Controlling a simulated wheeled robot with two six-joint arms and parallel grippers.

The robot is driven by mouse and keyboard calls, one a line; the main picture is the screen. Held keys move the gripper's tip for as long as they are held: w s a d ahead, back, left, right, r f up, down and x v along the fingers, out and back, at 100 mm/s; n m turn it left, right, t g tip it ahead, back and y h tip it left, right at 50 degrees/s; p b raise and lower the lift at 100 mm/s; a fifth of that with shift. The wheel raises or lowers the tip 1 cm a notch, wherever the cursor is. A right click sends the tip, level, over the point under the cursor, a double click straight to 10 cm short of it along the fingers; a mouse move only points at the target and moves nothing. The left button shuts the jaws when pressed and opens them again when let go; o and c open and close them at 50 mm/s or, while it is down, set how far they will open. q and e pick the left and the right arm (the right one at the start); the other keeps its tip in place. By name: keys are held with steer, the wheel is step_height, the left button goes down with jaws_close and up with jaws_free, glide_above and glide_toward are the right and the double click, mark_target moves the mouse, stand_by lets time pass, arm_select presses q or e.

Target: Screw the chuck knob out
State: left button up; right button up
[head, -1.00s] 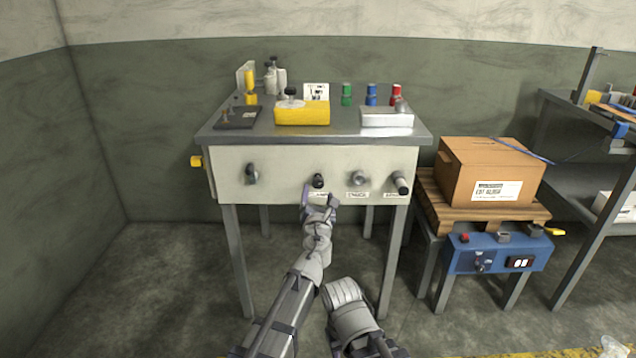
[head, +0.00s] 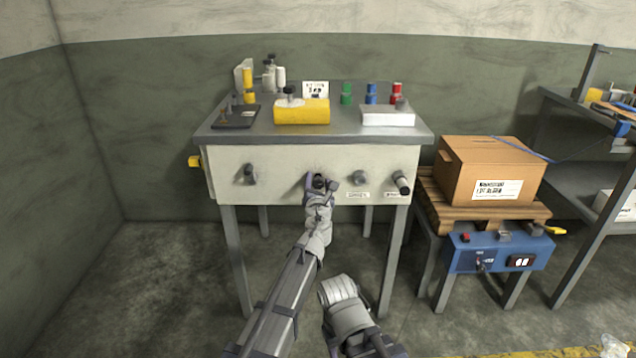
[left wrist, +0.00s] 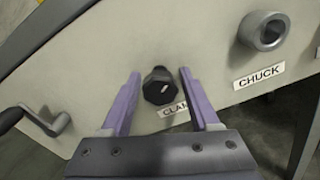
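The grey round chuck fitting (head: 360,178) sits on the pale front panel of the bench, right of my left gripper (head: 321,184). In the left wrist view the chuck fitting (left wrist: 266,27) is at upper right, above a label reading CHUCK. A black knob (left wrist: 159,88) with a white mark stands between the open purple fingers of my left gripper (left wrist: 160,74). Its label (left wrist: 174,109) is partly covered and shows CLAM. There are gaps between the fingers and this black knob. The right gripper is out of view; only my right arm shows low in the head view.
A crank (head: 250,174) is on the panel's left, and a black-ended handle (head: 402,183) on its right. The steel bench top (head: 345,132) holds a yellow block (head: 302,112) and several bottles. A cardboard box (head: 490,168) stands on a pallet to the right.

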arm_select(q)
jaws_close()
steer(key=shift+n, duration=0.3)
steer(key=n, duration=0.5)
steer(key=shift+n, duration=0.3)
steer(key=n, duration=0.5)
steer(key=shift+n, duration=0.6)
steer(key=shift+o, duration=1.5)
jaws_free()
